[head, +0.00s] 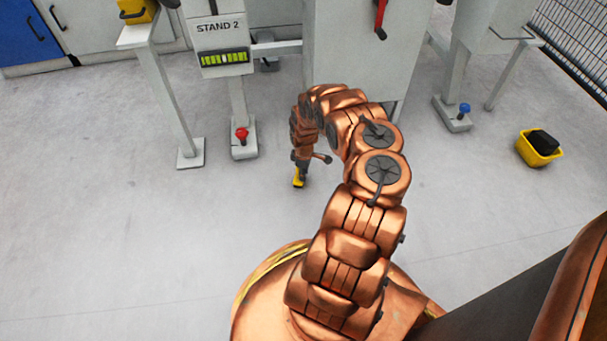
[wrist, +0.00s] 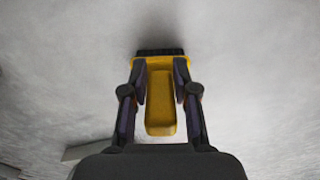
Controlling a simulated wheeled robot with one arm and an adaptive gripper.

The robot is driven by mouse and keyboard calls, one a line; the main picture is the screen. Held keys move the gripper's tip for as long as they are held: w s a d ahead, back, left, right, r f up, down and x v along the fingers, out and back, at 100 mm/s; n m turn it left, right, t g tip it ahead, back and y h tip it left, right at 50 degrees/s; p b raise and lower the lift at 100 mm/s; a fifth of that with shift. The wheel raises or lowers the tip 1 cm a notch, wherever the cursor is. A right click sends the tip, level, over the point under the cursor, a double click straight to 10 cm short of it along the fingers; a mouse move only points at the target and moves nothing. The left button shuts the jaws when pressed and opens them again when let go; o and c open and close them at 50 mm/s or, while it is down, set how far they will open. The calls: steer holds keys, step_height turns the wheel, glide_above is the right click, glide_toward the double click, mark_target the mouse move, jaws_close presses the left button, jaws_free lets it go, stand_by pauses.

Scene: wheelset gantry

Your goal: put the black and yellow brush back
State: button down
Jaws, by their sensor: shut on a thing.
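The black and yellow brush shows in the wrist view with its yellow body (wrist: 160,100) between my fingers and its black bristle end at the far side. My gripper (wrist: 160,95) is shut on it. In the head view my gripper (head: 300,166) points down, with a small yellow part of the brush (head: 298,182) below it, over the grey floor. I cannot tell whether the brush touches the floor. Where the brush belongs is not clear from these views.
A yellow bin (head: 540,155) with a black thing in it is at the right. Another yellow container (head: 137,13) sits on a grey post at the top left. The STAND 2 post (head: 222,30) and a grey cabinet (head: 352,50) stand behind my arm. The floor to the left is clear.

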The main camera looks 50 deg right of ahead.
steer(key=shift+f, duration=0.15)
steer(key=c, duration=0.9)
jaws_free()
